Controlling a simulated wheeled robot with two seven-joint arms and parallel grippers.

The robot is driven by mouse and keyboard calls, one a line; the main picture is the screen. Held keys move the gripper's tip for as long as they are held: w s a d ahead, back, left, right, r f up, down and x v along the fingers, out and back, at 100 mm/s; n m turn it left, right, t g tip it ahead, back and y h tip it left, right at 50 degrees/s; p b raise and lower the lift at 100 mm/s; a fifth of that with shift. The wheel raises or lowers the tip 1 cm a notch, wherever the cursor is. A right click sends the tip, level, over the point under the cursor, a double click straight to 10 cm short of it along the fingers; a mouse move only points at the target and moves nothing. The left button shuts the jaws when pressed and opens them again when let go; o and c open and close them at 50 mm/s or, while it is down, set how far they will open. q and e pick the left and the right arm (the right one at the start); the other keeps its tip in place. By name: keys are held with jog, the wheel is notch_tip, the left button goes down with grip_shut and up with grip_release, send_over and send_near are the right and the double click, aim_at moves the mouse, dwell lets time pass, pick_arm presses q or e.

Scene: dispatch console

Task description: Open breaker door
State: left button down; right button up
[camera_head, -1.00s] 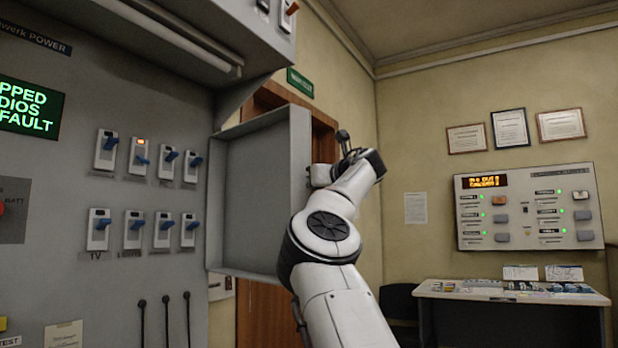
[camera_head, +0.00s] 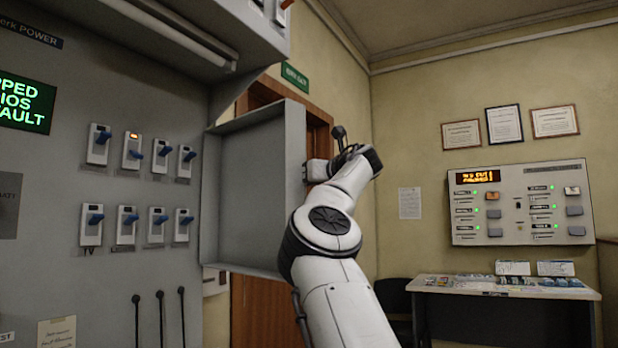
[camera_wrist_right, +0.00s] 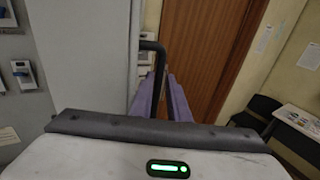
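The breaker door (camera_head: 252,190) is a grey, shallow box-like door with a raised rim, standing swung out from the breaker panel (camera_head: 60,240), its inner face visible. My right arm reaches up from the bottom, and my right gripper (camera_wrist_right: 163,90) is at the outer side of the door's free edge. In the wrist view its purple fingers lie on both sides of the door's black bar handle (camera_wrist_right: 160,62) and look closed on it. The door hides the fingers in the head view. My left gripper is not in view.
Blue-lever breakers (camera_head: 127,220) line the exposed panel at left. A wooden door (camera_head: 262,310) stands behind the breaker door. A desk with papers (camera_head: 500,288), a dark chair (camera_head: 393,296) and a wall console (camera_head: 520,205) are at right. Open room lies between.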

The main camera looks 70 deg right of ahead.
jog(key=b+v, duration=0.4)
jog(key=v, duration=0.6)
jog(key=shift+s, duration=0.25)
jog(key=shift+w, duration=0.1)
